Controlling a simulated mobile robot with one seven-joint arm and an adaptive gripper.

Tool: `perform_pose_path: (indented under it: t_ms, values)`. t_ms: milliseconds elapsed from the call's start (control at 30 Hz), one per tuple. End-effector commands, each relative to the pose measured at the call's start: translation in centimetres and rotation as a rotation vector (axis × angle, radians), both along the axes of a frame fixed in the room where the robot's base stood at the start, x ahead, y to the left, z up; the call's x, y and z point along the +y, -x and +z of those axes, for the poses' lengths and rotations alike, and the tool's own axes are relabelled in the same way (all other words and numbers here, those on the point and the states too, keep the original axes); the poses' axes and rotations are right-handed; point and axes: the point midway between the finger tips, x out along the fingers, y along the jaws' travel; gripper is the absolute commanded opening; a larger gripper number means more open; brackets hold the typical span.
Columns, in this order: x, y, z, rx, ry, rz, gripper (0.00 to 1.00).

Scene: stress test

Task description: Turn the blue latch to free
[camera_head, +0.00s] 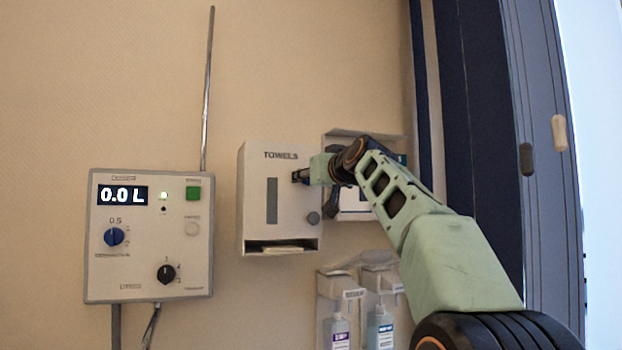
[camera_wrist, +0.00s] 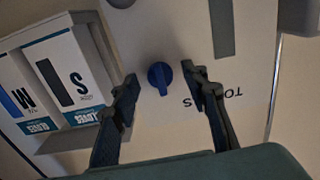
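The blue latch (camera_wrist: 160,77) is a small round knob with a raised grip, on the white front of the towel dispenser (camera_head: 253,215). In the wrist view its grip runs roughly up and down the picture. No position mark beside it can be read. My gripper (camera_wrist: 160,72) is open, with one dark finger on each side of the latch and a gap on both sides. Whether the fingertips reach to its depth cannot be told. In the head view my gripper (camera_head: 298,176) is at the dispenser's upper right, and the latch is hidden there.
A glove box holder (camera_wrist: 62,80) adjoins the dispenser, behind my arm in the head view. A control panel (camera_head: 150,270) with a different blue knob (camera_head: 114,237) hangs at left. Bottles (camera_head: 380,328) stand in holders below. A grey round part (camera_head: 313,218) sits low on the dispenser.

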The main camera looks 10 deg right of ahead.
Motion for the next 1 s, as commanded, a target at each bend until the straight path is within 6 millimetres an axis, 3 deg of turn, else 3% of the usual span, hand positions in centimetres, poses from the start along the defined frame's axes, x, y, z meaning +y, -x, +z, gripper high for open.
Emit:
perform_pose_path:
  t_ms: [367, 1000]
  values:
    - [-0.2, 0.7, 0.2, -0.002, -0.001, 0.000, 0.41]
    - [-1.9, 9.3, 0.1, -0.001, 0.001, -0.004, 0.41]
